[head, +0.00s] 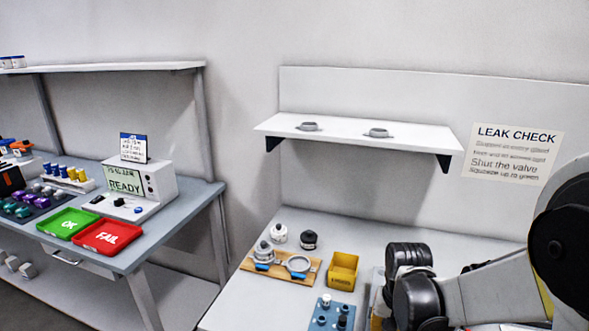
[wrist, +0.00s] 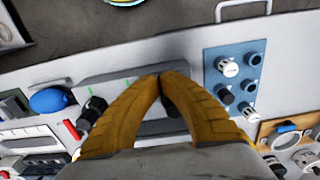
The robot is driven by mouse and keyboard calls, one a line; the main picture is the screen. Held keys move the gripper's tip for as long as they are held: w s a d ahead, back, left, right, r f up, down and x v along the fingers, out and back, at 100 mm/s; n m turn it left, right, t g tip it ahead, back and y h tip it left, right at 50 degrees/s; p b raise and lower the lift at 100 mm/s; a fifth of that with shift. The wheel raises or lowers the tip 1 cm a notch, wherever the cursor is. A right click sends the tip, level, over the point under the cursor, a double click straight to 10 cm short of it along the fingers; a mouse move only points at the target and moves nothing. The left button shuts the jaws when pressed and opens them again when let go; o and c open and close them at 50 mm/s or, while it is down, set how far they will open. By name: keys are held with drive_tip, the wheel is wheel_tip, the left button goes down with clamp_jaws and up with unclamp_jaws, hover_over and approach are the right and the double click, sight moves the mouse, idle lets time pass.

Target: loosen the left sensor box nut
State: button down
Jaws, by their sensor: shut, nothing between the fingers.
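In the wrist view my gripper (wrist: 160,76) has its two yellow fingers together at the tips, with nothing between them. The fingertips lie over a long grey box (wrist: 115,72) with green marks. A dark, ribbed, nut-like part (wrist: 95,107) shows on the left of this box, beside my left finger and seemingly apart from it. It may be the left nut. My fingers hide the middle of the box, and a dark part shows between them. In the head view my arm covers this area, and the box and nut cannot be made out.
Right of the fingers is a blue plate (wrist: 237,92) with several fittings. A wooden board (head: 250,266) with a ring clamp (head: 298,264) and a yellow bin (head: 343,270) stand on the bench. A blue bulb (wrist: 50,100) lies left. A shelf (head: 350,132) overhangs the back.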

drive_tip(key=shift+w, duration=0.2)
drive_tip(key=shift+s+d+r, duration=0.1)
drive_tip(key=shift+s, duration=0.15)
wheel_tip(320, 180, up, 6)
drive_tip(key=p, duration=0.4)
drive_tip(key=shift+s+p, duration=0.15)
drive_tip(key=shift+p, duration=0.25)
